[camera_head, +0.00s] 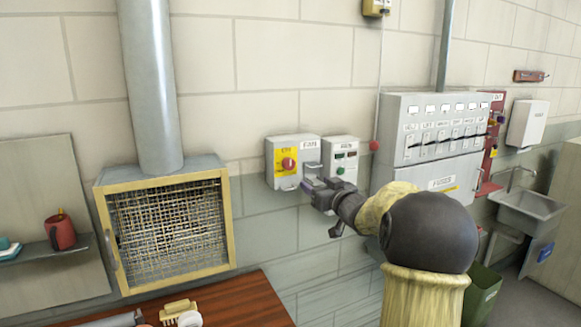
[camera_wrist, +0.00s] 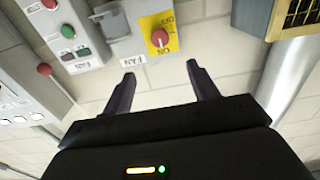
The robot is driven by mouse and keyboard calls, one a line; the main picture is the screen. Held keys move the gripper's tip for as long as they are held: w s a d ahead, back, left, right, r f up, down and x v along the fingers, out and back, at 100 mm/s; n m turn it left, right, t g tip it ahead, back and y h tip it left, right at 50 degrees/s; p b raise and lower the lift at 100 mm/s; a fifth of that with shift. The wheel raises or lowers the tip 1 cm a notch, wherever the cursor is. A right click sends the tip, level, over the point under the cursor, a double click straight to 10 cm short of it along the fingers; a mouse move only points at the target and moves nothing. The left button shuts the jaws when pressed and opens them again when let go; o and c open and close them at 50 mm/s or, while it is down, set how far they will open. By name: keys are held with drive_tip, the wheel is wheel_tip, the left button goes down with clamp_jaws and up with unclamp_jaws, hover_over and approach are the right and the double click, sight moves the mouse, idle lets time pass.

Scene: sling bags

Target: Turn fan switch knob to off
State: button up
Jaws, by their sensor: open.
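The fan switch box (camera_head: 282,160) is a grey wall box labelled FAN with a yellow plate and a red knob (camera_head: 287,164). In the wrist view the picture is turned over, and the red knob (camera_wrist: 160,38) sits on the yellow plate between OFF and ON lettering. My gripper (camera_head: 312,184) is at the lower right of the fan box in the head view. In the wrist view my gripper (camera_wrist: 160,72) is open and empty, its two fingers spread below the knob and apart from it. I cannot tell the knob's exact setting.
A second box (camera_head: 342,158) with green and red buttons is right of the fan box. A large grey panel (camera_head: 430,140) with several switches is farther right. A mesh-fronted vent (camera_head: 172,229) with a duct is left. A wooden table (camera_head: 240,300) lies below.

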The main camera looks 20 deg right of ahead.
sight(291, 166)
drive_tip(key=shift+w, duration=0.1)
drive_tip(key=w+p, duration=0.2)
drive_tip(key=w, duration=0.3)
drive_tip(key=w+p, duration=0.2)
drive_tip(key=w, duration=0.4)
drive_tip(key=w+p, duration=0.2)
drive_tip(key=w, duration=0.4)
drive_tip(key=shift+w+a+p, duration=0.1)
drive_tip(key=shift+a+p, duration=0.2)
drive_tip(key=c, duration=1)
